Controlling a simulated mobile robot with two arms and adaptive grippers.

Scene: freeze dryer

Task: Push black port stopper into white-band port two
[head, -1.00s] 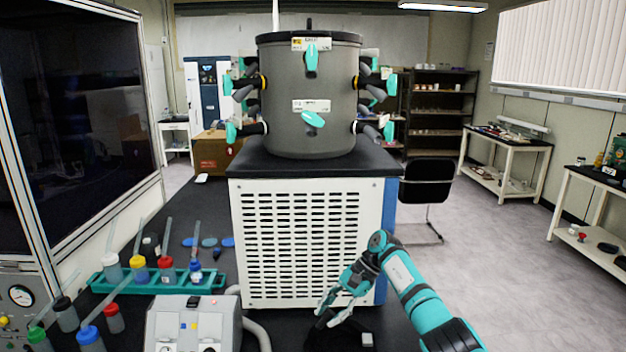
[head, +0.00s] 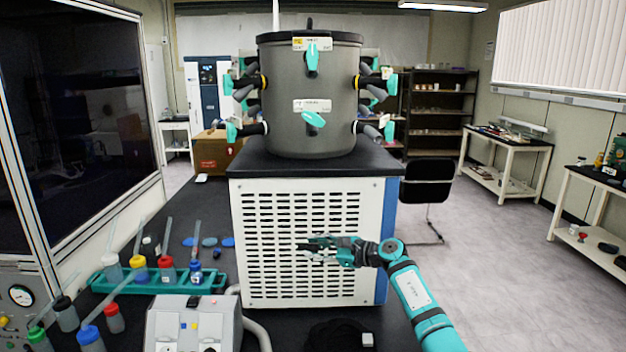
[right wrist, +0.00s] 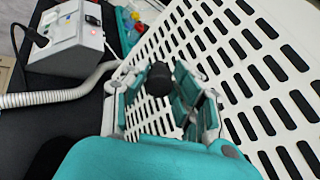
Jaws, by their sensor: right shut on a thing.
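My right gripper (head: 312,244) is in front of the white slatted front of the freeze dryer, pointing left. In the right wrist view its fingers (right wrist: 160,92) are shut on a black stopper (right wrist: 159,79), whose round dark end shows between them. The grey drum (head: 310,110) stands on top of the freeze dryer and carries ports with teal handles. A port with a pale band (head: 265,127) is at its lower left and another (head: 355,127) at its lower right. The upper side ports have yellow bands. I cannot tell which is port two. My left gripper is out of view.
A teal rack (head: 150,283) with several capped bottles stands on the black bench at left. A grey control box (head: 194,322) with a hose (head: 256,332) is at the front. A glass-fronted cabinet is far left.

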